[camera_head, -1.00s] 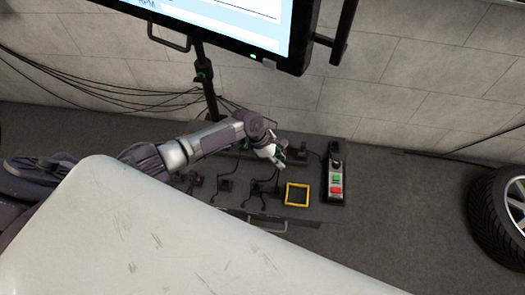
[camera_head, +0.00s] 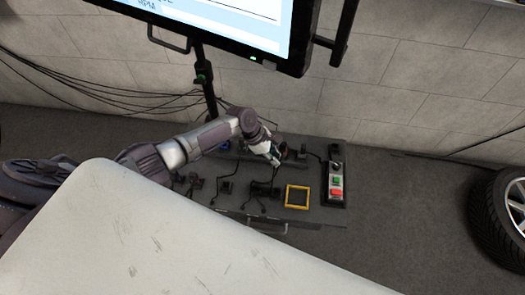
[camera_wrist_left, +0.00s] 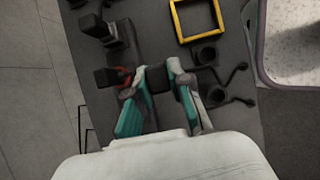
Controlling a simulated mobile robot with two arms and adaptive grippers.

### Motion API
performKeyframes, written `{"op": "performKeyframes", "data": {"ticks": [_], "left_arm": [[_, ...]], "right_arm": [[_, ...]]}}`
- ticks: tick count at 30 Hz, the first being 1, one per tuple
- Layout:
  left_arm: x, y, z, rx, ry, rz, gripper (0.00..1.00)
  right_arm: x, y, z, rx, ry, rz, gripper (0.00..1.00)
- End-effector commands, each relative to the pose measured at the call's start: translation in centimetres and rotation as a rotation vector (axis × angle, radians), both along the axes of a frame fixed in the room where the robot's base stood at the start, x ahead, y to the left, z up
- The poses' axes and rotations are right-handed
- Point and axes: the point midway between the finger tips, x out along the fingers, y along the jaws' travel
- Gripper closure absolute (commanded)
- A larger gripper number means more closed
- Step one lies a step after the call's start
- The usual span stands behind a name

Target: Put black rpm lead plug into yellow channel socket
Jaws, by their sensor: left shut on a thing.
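My left gripper (camera_head: 275,160) is over the back part of the dark cart top (camera_head: 325,215). In the left wrist view its two teal-padded fingers (camera_wrist_left: 158,88) are shut on a small black block (camera_wrist_left: 158,77), which looks like the black rpm lead plug. The fingers hide part of it. A red-ringed black fitting (camera_wrist_left: 115,77) sits just left of the fingers. A square yellow frame (camera_head: 297,207) lies nearer the front and is empty; it also shows in the left wrist view (camera_wrist_left: 179,22). I cannot make out a separate yellow socket. My right gripper is not in view.
Several black plugs with cords, one of them here (camera_head: 227,187), stand along the cart's front. A control box (camera_head: 336,182) with green and red buttons is at the right. A monitor (camera_head: 225,20) hangs above, and a tyre (camera_head: 488,215) stands far right.

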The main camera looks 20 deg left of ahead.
Motion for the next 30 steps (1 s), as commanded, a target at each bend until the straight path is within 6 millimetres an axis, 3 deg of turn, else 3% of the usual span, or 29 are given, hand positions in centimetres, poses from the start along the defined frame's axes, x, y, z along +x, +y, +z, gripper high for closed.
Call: {"op": "performKeyframes", "data": {"ticks": [30], "left_arm": [[-1.6,5.4,0.0,-0.001,0.001,0.0,1.0]], "right_arm": [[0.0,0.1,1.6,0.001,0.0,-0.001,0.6]]}}
